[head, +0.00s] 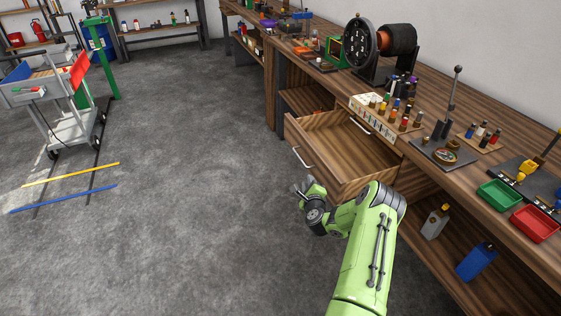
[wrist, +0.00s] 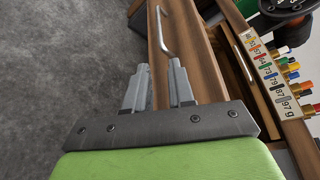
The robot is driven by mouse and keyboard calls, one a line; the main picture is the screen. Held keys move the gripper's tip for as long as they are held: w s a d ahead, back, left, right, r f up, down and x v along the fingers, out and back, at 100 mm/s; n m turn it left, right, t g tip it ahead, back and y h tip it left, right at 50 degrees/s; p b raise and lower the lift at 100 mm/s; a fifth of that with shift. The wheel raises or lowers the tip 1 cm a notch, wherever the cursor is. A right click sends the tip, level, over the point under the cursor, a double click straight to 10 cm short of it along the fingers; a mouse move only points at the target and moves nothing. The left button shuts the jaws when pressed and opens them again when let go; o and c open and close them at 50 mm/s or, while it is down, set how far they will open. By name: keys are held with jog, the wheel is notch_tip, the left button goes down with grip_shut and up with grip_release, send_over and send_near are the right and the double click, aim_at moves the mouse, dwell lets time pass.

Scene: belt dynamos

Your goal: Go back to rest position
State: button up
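My gripper (head: 301,188) is at the end of my green arm, low in front of the workbench and just below the open drawer (head: 345,178). In the wrist view my gripper (wrist: 158,72) has its two grey fingers apart, with a narrow gap and nothing seen between them. The drawer's metal handle (head: 302,157) is just beyond the fingertips. In the wrist view the handle (wrist: 163,35) is not between the fingers; one end appears close to the right finger, and I cannot tell whether they touch. The drawer looks empty where its inside shows.
The wooden workbench (head: 470,183) runs along the right, with a weight box (head: 383,116), a green tray (head: 499,195) and a red tray (head: 535,223). A cart (head: 68,100) stands at the left. Yellow (head: 72,174) and blue (head: 63,198) strips lie on the floor. The middle floor is clear.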

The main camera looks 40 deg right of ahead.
jog(key=w+a+r+n+y+p, duration=0.1)
jog(key=w+a+r+n+y, duration=0.2)
jog(key=a+r+n, duration=0.35)
jog(key=w+a+r+n+y+p, duration=0.25)
jog(key=a+r+n+y, duration=0.2)
jog(key=a+r, duration=0.35)
jog(key=s+a+r+n+g+y+p, duration=0.1)
jog(key=s+a+r+n+g, duration=0.15)
jog(key=a+r+n, duration=0.35)
jog(key=s+a+r+n+g+y, duration=0.1)
jog(key=s+a+r+n, duration=0.25)
jog(key=a+r, duration=0.3)
jog(key=s+a+r+n+g+h+p, duration=0.1)
jog(key=s+a+r+n, duration=0.25)
jog(key=s, duration=0.35)
jog(key=s+a+r+n+g+p, duration=0.1)
jog(key=s+a+r+n, duration=0.3)
jog(key=s, duration=0.3)
jog(key=s+a+r+n+g+p, duration=0.1)
jog(key=s, duration=0.8)
jog(key=s+a+r+n+g+p, duration=0.1)
jog(key=s+r, duration=0.1)
jog(key=s, duration=0.6)
jog(key=shift+s+n, duration=0.4)
